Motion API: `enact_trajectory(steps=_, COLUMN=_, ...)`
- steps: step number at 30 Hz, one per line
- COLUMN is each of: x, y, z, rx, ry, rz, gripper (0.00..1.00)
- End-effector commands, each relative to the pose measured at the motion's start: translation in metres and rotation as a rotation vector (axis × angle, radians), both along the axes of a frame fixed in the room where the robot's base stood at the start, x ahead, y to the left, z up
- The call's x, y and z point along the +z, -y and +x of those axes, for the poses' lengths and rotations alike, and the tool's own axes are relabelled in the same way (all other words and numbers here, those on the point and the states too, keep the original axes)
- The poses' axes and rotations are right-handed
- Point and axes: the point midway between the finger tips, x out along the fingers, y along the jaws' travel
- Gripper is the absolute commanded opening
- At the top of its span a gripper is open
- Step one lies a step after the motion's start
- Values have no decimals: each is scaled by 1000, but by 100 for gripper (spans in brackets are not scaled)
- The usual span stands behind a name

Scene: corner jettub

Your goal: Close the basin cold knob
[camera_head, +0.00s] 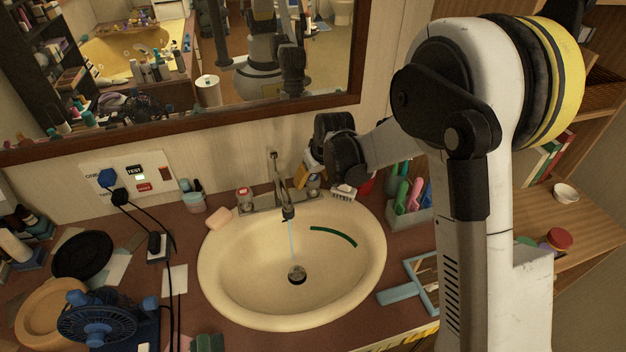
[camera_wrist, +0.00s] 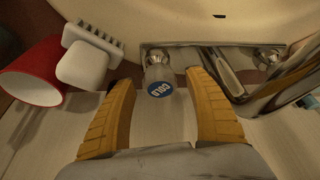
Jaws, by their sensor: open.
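The basin cold knob (camera_wrist: 158,72) shows in the wrist view as a pale cylinder with a blue "COLD" label. My gripper (camera_wrist: 160,84) is open, with one yellow finger on each side of the knob. Gaps show between the knob and both fingers. In the head view, my gripper (camera_head: 312,180) is just right of the faucet (camera_head: 283,190), and the cold knob is hidden there. A thin blue water stream (camera_head: 291,238) falls from the spout into the basin (camera_head: 230,285). The faucet's metal body also shows in the wrist view (camera_wrist: 275,98).
A white brush (camera_wrist: 84,62) and a red cup (camera_wrist: 32,75) are close to the left finger in the wrist view. A second knob (camera_head: 243,195) with a red top is left of the faucet. A mirror (camera_head: 200,60) hangs behind. A soap bar (camera_head: 218,218) lies at the left rim.

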Motion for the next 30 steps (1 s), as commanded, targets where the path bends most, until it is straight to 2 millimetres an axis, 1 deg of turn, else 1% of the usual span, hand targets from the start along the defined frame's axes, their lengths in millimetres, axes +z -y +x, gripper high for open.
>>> enact_trajectory(steps=2, x=0, y=0, z=0, rx=0, ry=0, rz=0, gripper=62)
enact_trajectory(steps=3, x=0, y=0, z=0, rx=0, ry=0, rz=0, gripper=61)
enact_trajectory(steps=5, x=0, y=0, z=0, rx=0, ry=0, rz=0, gripper=42)
enact_trajectory(steps=6, x=1, y=0, z=0, rx=0, ry=0, rz=0, gripper=30)
enact_trajectory(steps=8, x=1, y=0, z=0, rx=0, ry=0, rz=0, gripper=12)
enact_trajectory(steps=9, x=1, y=0, z=0, rx=0, ry=0, rz=0, gripper=9)
enact_trajectory(steps=20, x=0, y=0, z=0, rx=-22, ry=0, rz=1, gripper=9)
enact_trajectory(steps=26, x=0, y=-1, z=-1, rx=-109, ry=-1, rz=-1, gripper=9)
enact_trajectory(steps=30, x=0, y=-1, z=-1, rx=-212, ry=-1, rz=-1, gripper=9)
